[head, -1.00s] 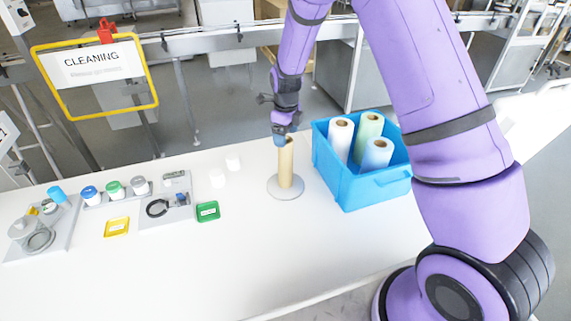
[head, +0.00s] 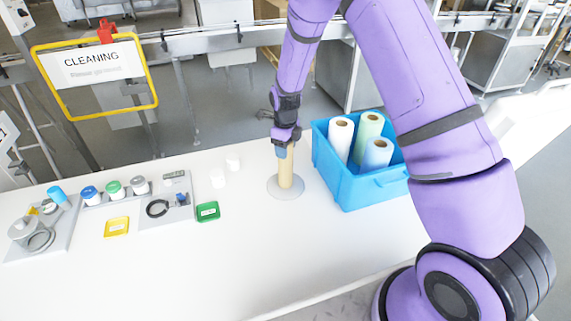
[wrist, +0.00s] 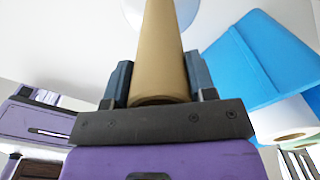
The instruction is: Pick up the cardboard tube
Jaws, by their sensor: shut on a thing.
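The cardboard tube (head: 285,172) is tan and stands upright on a round grey base (head: 286,192) on the white table, left of the blue crate. My gripper (head: 283,150) is at the top of the tube in the head view. In the wrist view, the tube (wrist: 160,55) lies between the two blue-grey fingers of my gripper (wrist: 158,82), which are shut on it from both sides. The tube's lower end and the round base (wrist: 180,10) show at the top of the wrist view.
A blue crate (head: 345,188) with white, green and light blue rolls stands close right of the tube; it also shows in the wrist view (wrist: 250,60). The table front is clear.

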